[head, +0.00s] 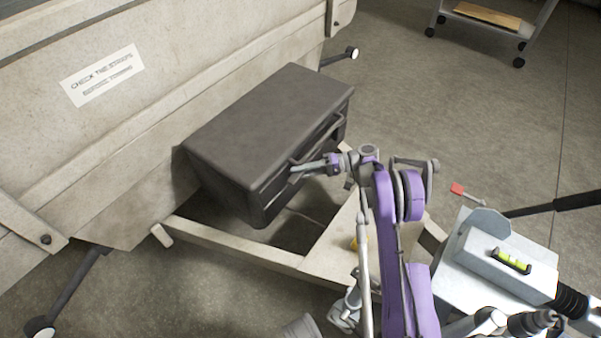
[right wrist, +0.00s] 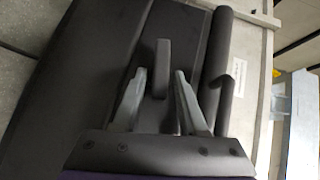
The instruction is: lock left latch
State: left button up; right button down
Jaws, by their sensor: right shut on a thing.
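A dark grey toolbox (head: 262,125) with its lid down sits on the trailer's frame against the pale trailer body. My right gripper (head: 303,167) is at the left part of the toolbox's front face, where the left latch is. In the right wrist view its two grey fingers (right wrist: 160,82) stand on either side of the left latch (right wrist: 162,58), a small dark lever, and are shut on it. The fingers hide most of the latch in the head view. A long dark bar handle (right wrist: 217,70) runs beside the latch. My left gripper is not in view.
The pale trailer body (head: 150,110) rises behind the toolbox. The beige trailer frame (head: 235,243) runs below it. A light grey block with a green level (head: 511,260) stands at the lower right. A wheeled cart (head: 490,20) is far off.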

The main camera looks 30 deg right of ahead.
jog(key=shift+f+m+y, duration=0.25)
jog(key=shift+m+y, duration=0.45)
jog(key=shift+y, duration=0.1)
jog(key=c, duration=0.8)
grip_release()
jog(key=shift+a, duration=0.1)
jog(key=shift+o, duration=0.2)
jog(key=p+v, duration=0.1)
jog(key=v, duration=1)
jog(key=shift+a+f, duration=0.15)
